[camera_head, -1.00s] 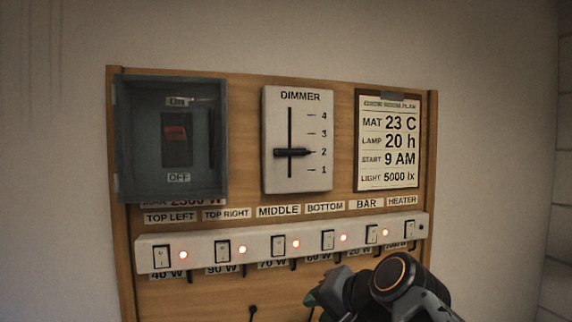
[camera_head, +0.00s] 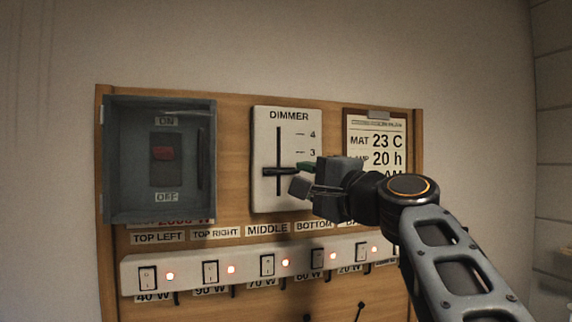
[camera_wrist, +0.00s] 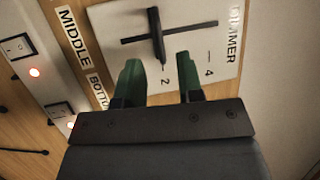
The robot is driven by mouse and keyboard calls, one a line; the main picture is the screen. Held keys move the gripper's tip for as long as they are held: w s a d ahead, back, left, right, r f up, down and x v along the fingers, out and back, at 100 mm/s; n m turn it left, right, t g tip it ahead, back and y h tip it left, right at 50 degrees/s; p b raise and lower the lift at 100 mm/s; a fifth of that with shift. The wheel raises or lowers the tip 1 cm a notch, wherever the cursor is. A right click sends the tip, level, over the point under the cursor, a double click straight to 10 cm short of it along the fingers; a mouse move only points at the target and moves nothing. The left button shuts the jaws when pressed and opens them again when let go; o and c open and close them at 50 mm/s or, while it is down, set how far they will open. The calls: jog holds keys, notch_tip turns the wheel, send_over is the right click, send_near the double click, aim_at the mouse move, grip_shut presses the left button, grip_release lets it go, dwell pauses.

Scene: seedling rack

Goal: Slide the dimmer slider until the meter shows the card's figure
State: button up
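The white dimmer panel (camera_head: 264,130) has a vertical slot and a scale; 3 and 4 show, the lower marks are hidden behind my gripper. Its black slider (camera_head: 277,172) sits low in the slot. In the wrist view the slider (camera_wrist: 156,36) has its tip by the 2. My gripper (camera_head: 303,179) is at the panel's right side. In the wrist view its two green fingers (camera_wrist: 159,62) are apart, one on each side of the slider's tip line, with nothing held. The card (camera_head: 372,128) reads MAT 23 C and 20 h; its lower lines are hidden. No meter is in view.
A grey switch box (camera_head: 115,160) with a red switch is left of the dimmer. Below runs a white strip (camera_head: 190,272) of rocker switches with lit red lamps. All are on a wooden board (camera_head: 235,160). Bare wall surrounds it.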

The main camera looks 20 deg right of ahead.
aim_at(287, 172)
jog(key=p+x, duration=0.2)
jog(key=x, duration=0.4)
jog(key=shift+w+a, duration=0.1)
jog(key=shift+w, duration=0.15)
jog(key=shift+c, duration=0.4)
grip_shut()
jog(key=shift+r, duration=0.1)
